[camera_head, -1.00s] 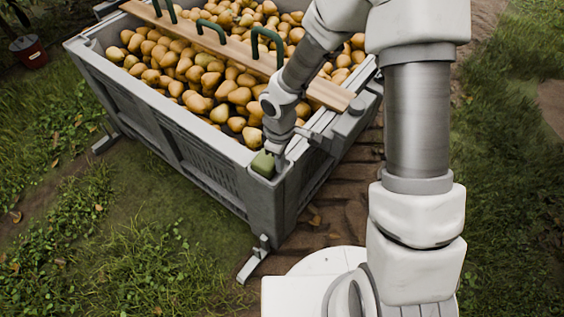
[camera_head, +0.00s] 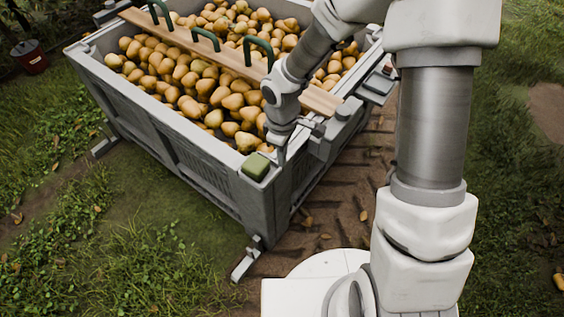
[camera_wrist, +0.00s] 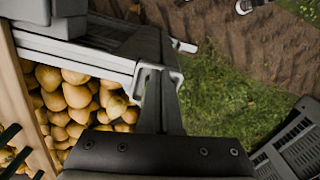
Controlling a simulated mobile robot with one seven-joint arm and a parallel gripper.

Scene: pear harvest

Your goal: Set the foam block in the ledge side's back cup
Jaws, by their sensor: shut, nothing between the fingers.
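The green foam block (camera_head: 257,166) rests on the near corner of the grey pear bin's rim (camera_head: 160,117). My gripper (camera_head: 281,157) is just right of the block, low by the rim. It is shut and empty, with a small gap to the block. The wrist view shows its fingers (camera_wrist: 162,82) pointing at the bin's edge; the block does not show there. A grey ledge (camera_head: 377,84) sticks out from the bin's right side. Its cups are too small and partly hidden by my arm to tell apart.
The bin is full of pears (camera_head: 205,90). A wooden plank (camera_head: 230,62) with green handles lies across it. A dark red bucket (camera_head: 30,57) stands at far left. Grass and a dirt track surround the bin.

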